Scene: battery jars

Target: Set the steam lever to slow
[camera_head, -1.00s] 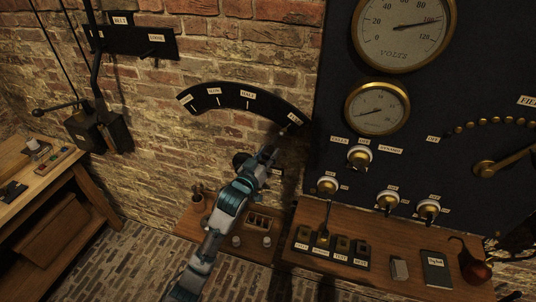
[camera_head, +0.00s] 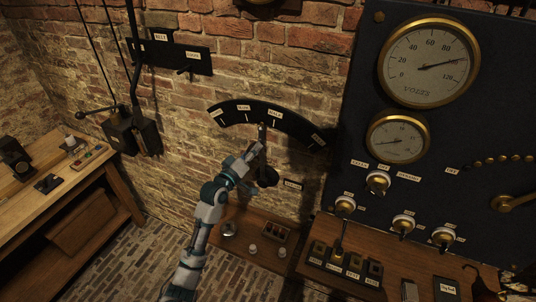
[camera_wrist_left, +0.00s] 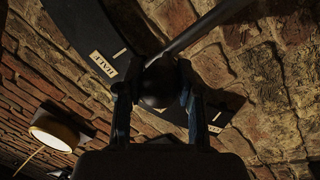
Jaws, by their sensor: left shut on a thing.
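The steam lever (camera_head: 262,132) stands nearly upright in front of a black arc plate (camera_head: 232,111) on the brick wall. Its upper end is between the SLOW label (camera_head: 243,107) and the HALF label (camera_head: 279,115), close to HALF. My left gripper (camera_head: 256,149) is at the lever, its arm reaching up from below. In the left wrist view, its fingers (camera_wrist_left: 160,95) are shut around the lever's black ball knob (camera_wrist_left: 160,80), with a pale rod running to the upper right. The HALF label (camera_wrist_left: 103,63) is left of the knob there. My right gripper is not in view.
A dark panel (camera_head: 350,110) with gauges and brass knobs stands right of the arc. A low wooden shelf (camera_head: 240,255) is below. A black lever box (camera_head: 130,132) is on the wall to the left, above a wooden bench (camera_head: 95,185).

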